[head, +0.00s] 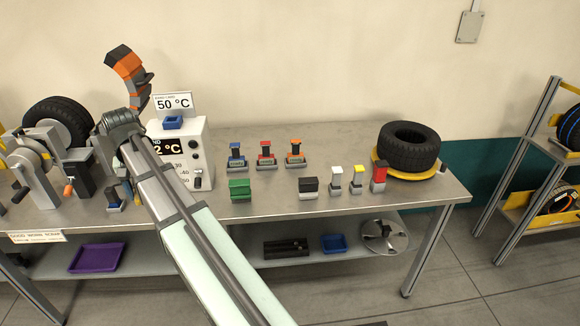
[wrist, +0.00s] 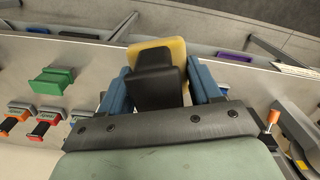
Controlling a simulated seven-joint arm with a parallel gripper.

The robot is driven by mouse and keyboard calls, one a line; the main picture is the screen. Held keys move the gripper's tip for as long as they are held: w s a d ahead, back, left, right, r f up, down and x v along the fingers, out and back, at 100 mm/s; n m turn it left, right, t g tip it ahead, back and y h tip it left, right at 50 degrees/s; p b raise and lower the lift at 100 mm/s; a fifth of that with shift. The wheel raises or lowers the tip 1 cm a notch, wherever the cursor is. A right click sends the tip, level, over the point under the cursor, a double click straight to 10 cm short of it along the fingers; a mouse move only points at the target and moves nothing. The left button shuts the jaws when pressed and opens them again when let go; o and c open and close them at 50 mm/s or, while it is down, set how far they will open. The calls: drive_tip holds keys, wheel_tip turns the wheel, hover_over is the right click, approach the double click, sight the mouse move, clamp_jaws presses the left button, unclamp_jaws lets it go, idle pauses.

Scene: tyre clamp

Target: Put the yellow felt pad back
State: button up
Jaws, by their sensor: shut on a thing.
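In the wrist view my gripper (wrist: 162,88) has two blue fingers shut on a black block with a yellow pad (wrist: 178,46). The yellow shows along the far edge and one side of the black part. The held piece appears to be above the table, between the green block and the orange-handled lever. In the head view my arm covers this area, and I cannot clearly make out the held pad there.
A green block (head: 240,188) and a black block (head: 308,187) stand near the front edge. Blue (head: 236,155), red (head: 265,154) and orange (head: 295,153) handled pieces stand behind. A tyre (head: 408,146) lies at the right. The orange-handled lever (wrist: 273,117) is beside my gripper.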

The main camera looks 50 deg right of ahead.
drive_tip(key=s+d+m, duration=0.2)
drive_tip(key=d, duration=1)
drive_tip(key=s+d+m, duration=0.2)
drive_tip(key=d, duration=1)
hover_over(319, 167)
wheel_tip(319, 167, down, 7)
drive_tip(key=shift+w+d+f, duration=0.1)
drive_tip(key=shift+f, duration=4.5)
drive_tip(key=shift+f, duration=0.15)
drive_tip(key=o, duration=0.7)
wheel_tip(319, 167, up, 12)
drive_tip(key=shift+r, duration=0.2)
